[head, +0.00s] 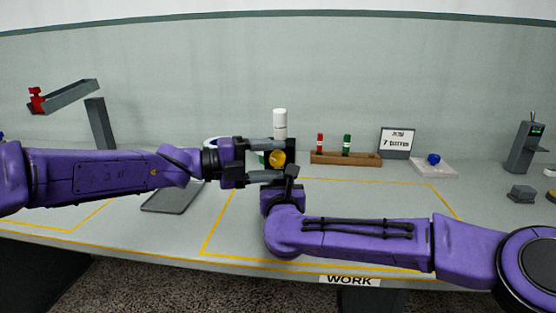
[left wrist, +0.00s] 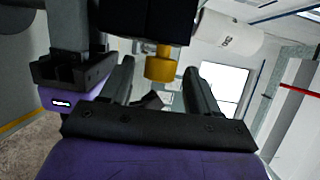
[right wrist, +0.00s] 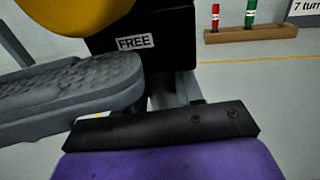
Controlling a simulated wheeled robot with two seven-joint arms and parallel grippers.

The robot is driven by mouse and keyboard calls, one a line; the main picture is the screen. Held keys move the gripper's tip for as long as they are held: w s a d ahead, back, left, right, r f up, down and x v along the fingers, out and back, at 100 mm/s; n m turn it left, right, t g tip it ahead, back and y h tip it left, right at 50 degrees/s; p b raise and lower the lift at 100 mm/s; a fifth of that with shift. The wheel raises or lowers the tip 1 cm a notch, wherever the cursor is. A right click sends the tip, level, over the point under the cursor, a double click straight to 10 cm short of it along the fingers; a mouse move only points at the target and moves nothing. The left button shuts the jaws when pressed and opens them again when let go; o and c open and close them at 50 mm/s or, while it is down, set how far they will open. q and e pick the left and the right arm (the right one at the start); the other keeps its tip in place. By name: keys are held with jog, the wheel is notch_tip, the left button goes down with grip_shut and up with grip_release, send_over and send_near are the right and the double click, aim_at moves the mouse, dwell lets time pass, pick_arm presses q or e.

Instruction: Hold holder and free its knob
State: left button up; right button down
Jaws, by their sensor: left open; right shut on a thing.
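The holder is a black block (right wrist: 160,58) marked FREE in the right wrist view. A yellow knob (head: 278,157) is on its near side, and a white cylinder (head: 280,122) stands upright on top. My right gripper (head: 290,173) is shut on the holder from below; its far finger is mostly hidden by the block. My left gripper (head: 270,160) is open, coming in from the left at the knob. In the left wrist view the knob (left wrist: 160,66) lies between its two fingers, with a gap on each side; I cannot tell whether either touches it.
A wooden rack (head: 345,159) with a red and a green spindle stands behind to the right, by a sign (head: 396,143). A white pad with a blue thing (head: 433,160) is farther right. A dark tray (head: 172,197) lies left. The yellow-outlined work area is mostly clear.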

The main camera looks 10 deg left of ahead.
pick_arm(q)
jog(key=shift+x, duration=0.9)
jog(key=c, duration=1)
jog(key=shift+n+t+h, duration=0.4)
jog(key=shift+n+h, duration=0.1)
jog(key=shift+h, duration=0.5)
jog(key=shift+r+t+h, duration=0.1)
jog(key=shift+t+h, duration=0.2)
